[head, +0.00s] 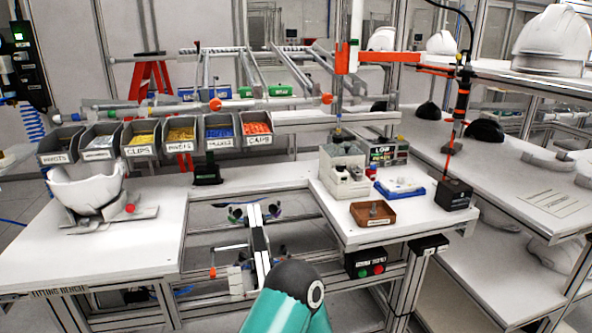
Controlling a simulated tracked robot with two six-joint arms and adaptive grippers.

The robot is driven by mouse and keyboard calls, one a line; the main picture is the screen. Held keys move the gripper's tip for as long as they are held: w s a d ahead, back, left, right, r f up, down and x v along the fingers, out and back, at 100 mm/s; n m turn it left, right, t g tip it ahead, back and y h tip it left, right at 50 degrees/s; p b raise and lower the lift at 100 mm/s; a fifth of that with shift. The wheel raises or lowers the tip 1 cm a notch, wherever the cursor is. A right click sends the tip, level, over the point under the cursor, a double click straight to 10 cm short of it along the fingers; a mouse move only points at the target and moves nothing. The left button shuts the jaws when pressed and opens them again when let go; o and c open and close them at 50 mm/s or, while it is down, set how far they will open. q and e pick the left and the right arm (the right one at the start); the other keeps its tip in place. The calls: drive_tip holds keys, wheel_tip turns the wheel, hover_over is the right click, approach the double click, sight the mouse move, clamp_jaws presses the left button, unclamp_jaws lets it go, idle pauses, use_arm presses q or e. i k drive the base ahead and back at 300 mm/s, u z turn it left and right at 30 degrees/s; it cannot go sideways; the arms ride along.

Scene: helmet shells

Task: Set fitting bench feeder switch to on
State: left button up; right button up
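The fitting bench (140,245) is the white-topped bench at the left, with its name on the front edge. A small dark box (207,172) stands at its back right, below the bins. A black box with a red and a green button (365,262) hangs under the front of the right-hand bench. I cannot tell which of these, if either, is the feeder switch, and no switch position can be read. A teal link of my arm rises at the bottom centre. I cannot make out either gripper.
Labelled bins (180,135) with coloured parts line the back. A white helmet shell on a stand (88,190) sits on the left bench. The right bench (345,228) holds a brown tray (372,213), a blue tray (400,188) and a grey fixture (343,172). The left bench's middle is clear.

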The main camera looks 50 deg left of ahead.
sight(339, 168)
drive_tip(key=u, duration=0.25)
drive_tip(key=k, duration=0.25)
drive_tip(key=u, duration=0.65)
drive_tip(key=i, duration=0.9)
